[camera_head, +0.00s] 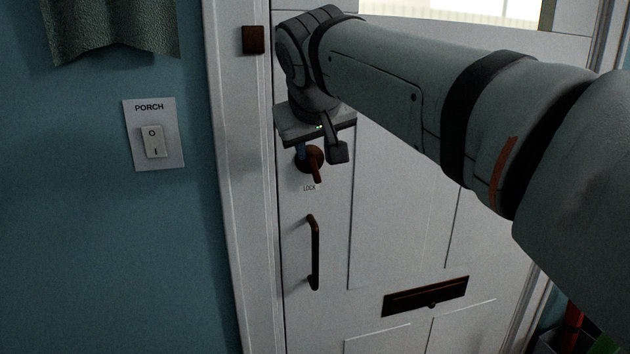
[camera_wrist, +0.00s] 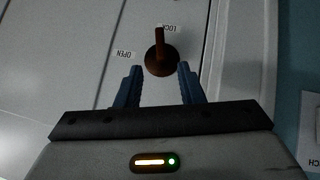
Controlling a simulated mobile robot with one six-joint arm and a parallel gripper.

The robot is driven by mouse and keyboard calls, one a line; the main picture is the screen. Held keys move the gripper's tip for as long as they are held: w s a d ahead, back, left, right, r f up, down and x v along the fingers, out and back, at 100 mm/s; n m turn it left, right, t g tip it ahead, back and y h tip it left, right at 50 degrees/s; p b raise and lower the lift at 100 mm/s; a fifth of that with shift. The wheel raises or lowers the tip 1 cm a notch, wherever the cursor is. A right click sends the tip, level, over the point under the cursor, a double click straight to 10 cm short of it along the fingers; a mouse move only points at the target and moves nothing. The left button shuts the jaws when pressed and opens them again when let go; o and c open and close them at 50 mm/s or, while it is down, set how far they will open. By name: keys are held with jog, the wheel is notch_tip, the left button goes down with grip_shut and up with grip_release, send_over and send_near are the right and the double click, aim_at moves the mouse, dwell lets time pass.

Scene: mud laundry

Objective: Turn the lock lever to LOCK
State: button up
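The lock lever (camera_head: 317,172) is a brown turn handle on a round base on the white door. In the wrist view the lever (camera_wrist: 159,40) points up toward the LOCK label (camera_wrist: 169,28), which reads upside down there, and lies close beside it. The OPEN label (camera_wrist: 124,54) is to the left. In the head view the lever points down, slightly right of the LOCK label (camera_head: 309,188). My gripper (camera_wrist: 160,68) is open, its two blue fingers on either side of the round base with visible gaps. In the head view my wrist hides the area above the lock.
A brown door handle (camera_head: 314,252) is below the lock, and a mail slot (camera_head: 425,296) is lower right. The door frame (camera_head: 238,180) stands close on the left. A PORCH switch (camera_head: 153,141) is on the blue wall.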

aim_at(313, 162)
jog(key=b+x, duration=0.1)
jog(key=x, duration=0.6)
jog(key=shift+w+a, duration=0.2)
jog(key=shift+w, duration=0.2)
grip_shut()
